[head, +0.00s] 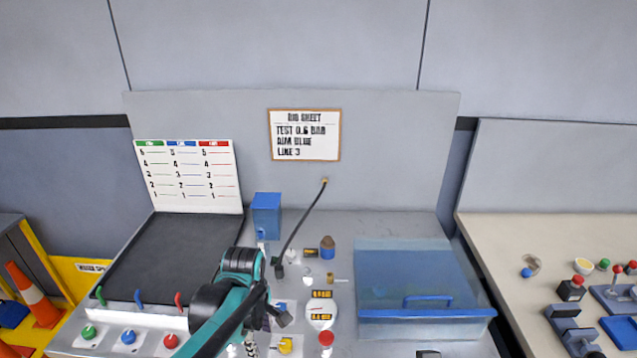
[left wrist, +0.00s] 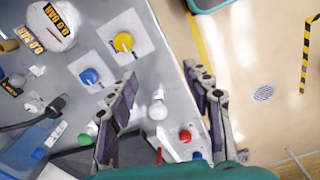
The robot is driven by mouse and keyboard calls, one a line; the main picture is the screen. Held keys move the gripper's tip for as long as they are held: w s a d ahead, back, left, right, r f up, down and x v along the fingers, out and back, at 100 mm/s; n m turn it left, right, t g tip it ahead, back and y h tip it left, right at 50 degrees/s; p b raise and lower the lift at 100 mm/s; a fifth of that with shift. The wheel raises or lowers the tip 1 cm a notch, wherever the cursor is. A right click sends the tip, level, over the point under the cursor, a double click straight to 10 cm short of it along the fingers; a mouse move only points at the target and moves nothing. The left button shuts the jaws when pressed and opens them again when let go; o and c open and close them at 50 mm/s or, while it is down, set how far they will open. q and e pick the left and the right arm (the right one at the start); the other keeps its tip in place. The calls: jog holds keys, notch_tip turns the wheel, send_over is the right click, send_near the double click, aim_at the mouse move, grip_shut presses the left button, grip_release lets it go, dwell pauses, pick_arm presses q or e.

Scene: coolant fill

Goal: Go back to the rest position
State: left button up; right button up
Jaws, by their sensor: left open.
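My left gripper (head: 274,318) hangs over the front of the grey bench panel in the head view, its teal and black arm coming from the bottom. In the left wrist view the left gripper (left wrist: 160,80) is open, its two fingers apart with nothing between them. Beyond the fingers are a white knob (left wrist: 158,110) and a red knob (left wrist: 185,136). A yellow knob (left wrist: 123,42) and a blue knob (left wrist: 91,76) lie farther up the panel. My right gripper does not show in either view.
A round gauge (head: 320,314) sits right of my left gripper. A blue lidded bin (head: 415,285) stands farther right. A black hose (head: 305,220) hangs from the back panel. A red cap (head: 326,338) stands near the front. Open floor (left wrist: 265,60) lies beyond the bench edge.

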pick_arm(q)
jog(key=s+a+m+t+b, duration=0.4)
jog(key=s+m, duration=0.5)
jog(key=m, duration=0.5)
jog(key=t, duration=0.2)
jog(key=shift+s+a+m+t, duration=0.15)
jog(key=shift+a+m+t, duration=0.05)
jog(key=shift+m+t, duration=0.2)
